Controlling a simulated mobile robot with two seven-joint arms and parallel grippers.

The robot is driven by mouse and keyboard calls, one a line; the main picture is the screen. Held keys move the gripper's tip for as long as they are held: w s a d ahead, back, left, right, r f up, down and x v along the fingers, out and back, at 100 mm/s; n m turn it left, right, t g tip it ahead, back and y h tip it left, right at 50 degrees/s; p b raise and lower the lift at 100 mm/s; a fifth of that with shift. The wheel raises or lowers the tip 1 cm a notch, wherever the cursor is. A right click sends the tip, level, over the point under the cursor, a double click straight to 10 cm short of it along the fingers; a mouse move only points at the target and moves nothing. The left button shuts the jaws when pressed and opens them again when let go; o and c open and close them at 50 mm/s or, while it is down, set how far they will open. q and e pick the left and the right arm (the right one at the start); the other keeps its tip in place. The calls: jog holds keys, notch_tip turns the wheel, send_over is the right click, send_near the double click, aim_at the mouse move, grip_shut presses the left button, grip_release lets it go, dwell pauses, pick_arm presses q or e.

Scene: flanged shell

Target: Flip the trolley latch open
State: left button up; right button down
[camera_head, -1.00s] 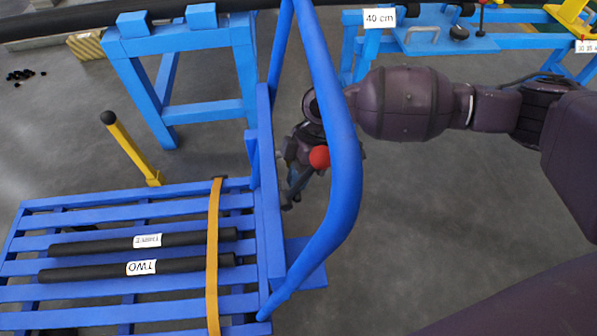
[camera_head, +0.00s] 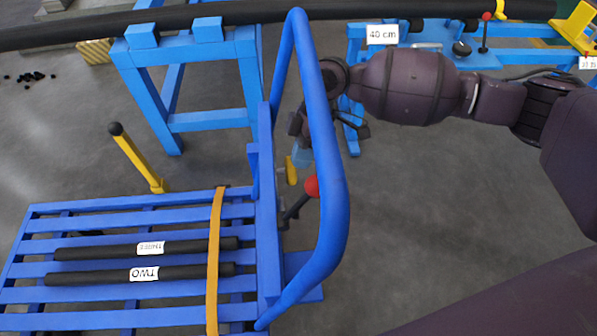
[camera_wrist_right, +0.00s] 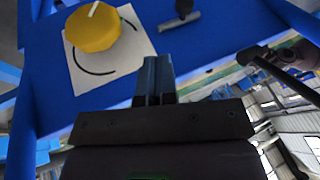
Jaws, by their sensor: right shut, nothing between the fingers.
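The blue slatted trolley (camera_head: 140,212) stands at the lower left, with a tall bent tube handle (camera_head: 322,140) at its right end. Behind the handle a dark lever with a red ball (camera_head: 312,187) slants up to the right; I take this to be the latch. A yellow knob (camera_head: 291,170) sits just above it. My right gripper (camera_head: 302,153) is just above the knob, partly hidden by the handle. In the wrist view its closed, empty fingers (camera_wrist_right: 155,78) point at the blue panel, beside the yellow knob (camera_wrist_right: 92,28) on a white plate. My left gripper is out of view.
Two black rods (camera_head: 145,248) lie on the slats under an orange strap (camera_head: 214,255). A yellow post (camera_head: 138,158) stands behind the trolley. Blue stands carry a long black pipe (camera_head: 250,12). Grey floor right of the handle is clear.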

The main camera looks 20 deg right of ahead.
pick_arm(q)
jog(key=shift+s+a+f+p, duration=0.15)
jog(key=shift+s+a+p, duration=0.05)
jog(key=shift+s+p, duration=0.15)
pick_arm(e)
jog(key=v, duration=0.4)
jog(key=shift+w+d, duration=0.2)
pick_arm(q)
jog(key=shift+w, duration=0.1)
